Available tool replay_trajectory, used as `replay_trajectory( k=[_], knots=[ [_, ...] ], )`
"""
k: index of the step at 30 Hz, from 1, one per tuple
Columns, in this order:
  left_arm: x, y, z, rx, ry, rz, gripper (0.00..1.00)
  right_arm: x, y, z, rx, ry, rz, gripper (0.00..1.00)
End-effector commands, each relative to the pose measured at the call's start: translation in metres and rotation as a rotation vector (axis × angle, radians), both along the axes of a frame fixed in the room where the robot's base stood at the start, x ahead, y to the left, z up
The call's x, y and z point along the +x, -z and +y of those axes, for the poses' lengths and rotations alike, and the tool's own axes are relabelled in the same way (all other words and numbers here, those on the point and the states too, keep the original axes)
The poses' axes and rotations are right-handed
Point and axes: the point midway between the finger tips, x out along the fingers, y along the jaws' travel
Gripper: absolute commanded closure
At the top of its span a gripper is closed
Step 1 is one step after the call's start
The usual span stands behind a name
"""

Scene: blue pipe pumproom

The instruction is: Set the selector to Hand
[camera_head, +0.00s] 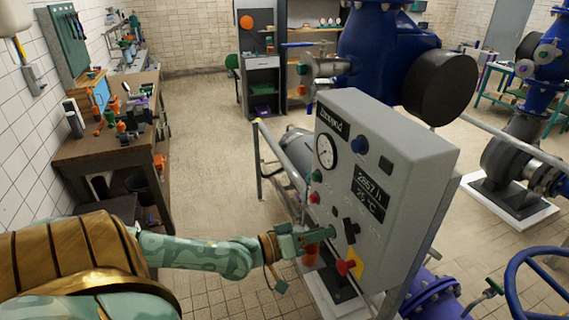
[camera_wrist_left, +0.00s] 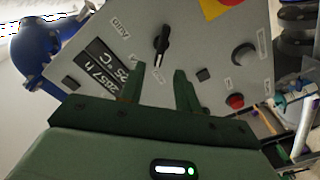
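The selector (camera_head: 350,230) is a black knob low on the grey control panel (camera_head: 410,150). In the left wrist view the selector (camera_wrist_left: 161,45) has a white line along its grip, running nearly straight up and down the picture. Labels surround it; one at upper left (camera_wrist_left: 120,27) appears to read Auto, and one at right (camera_wrist_left: 205,36) is too small to read surely. My left gripper (camera_head: 330,234) is beside the panel near the selector. In the left wrist view its fingers (camera_wrist_left: 158,80) are apart and empty, with the knob beyond their tips. My right gripper is out of view.
A red knob on a yellow plate (camera_head: 355,262) sits just below the selector. Red (camera_head: 314,198) and green (camera_head: 317,175) buttons, a gauge (camera_head: 327,151) and a display (camera_head: 368,194) share the panel. A workbench (camera_head: 110,150) stands at left; the floor between is clear.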

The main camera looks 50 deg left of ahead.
Motion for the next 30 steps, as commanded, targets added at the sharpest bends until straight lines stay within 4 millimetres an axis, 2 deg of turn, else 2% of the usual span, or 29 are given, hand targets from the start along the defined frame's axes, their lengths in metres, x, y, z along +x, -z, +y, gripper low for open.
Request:
replay_trajectory(
  k=[1,6,13,18,30],
  knots=[
    [-0.013,0.003,0.005,0.005,0.002,0.008,0.67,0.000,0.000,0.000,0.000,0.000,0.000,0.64],
    [-0.050,0.002,0.020,0.004,0.003,0.008,0.67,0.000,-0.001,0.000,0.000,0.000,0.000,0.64],
    [-0.085,0.001,0.035,0.002,0.000,0.006,0.67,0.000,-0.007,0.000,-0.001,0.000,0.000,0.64],
    [-0.096,0.001,0.039,0.003,0.001,0.004,0.67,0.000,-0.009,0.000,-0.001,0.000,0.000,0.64],
    [-0.097,0.001,0.040,0.002,0.001,0.002,0.67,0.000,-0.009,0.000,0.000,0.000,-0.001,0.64]
  ],
)
